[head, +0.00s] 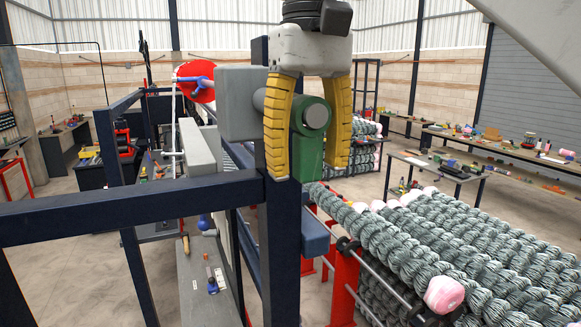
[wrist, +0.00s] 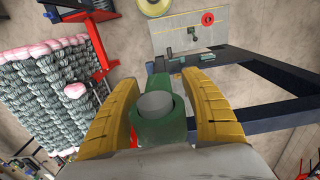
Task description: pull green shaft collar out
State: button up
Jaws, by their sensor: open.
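The green shaft collar (head: 307,143) sits on a grey shaft (head: 317,116) that comes out of a grey block (head: 240,103). The collar has a ring around the shaft and a longer body below it. My gripper (head: 306,170) points down from above with yellow fingers on both sides of the collar. In the wrist view the collar (wrist: 162,128) lies between the spread fingers of my gripper (wrist: 165,105). The gripper is open. The near finger covers part of the collar in the head view, and I cannot tell whether either finger touches it.
A dark blue frame post (head: 283,245) and beam (head: 130,208) stand close below and left of the gripper. A bench (head: 206,290) with small tools is at lower left.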

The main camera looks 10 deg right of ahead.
jog(key=shift+f, duration=0.3)
jog(key=shift+w+f, duration=0.2)
jog(key=shift+w, duration=0.2)
jog(key=shift+s, duration=0.15)
jog(key=shift+c, duration=1.2)
grip_shut()
jog(key=shift+r+p, duration=0.2)
jog(key=shift+p, duration=0.6)
dwell(1.5)
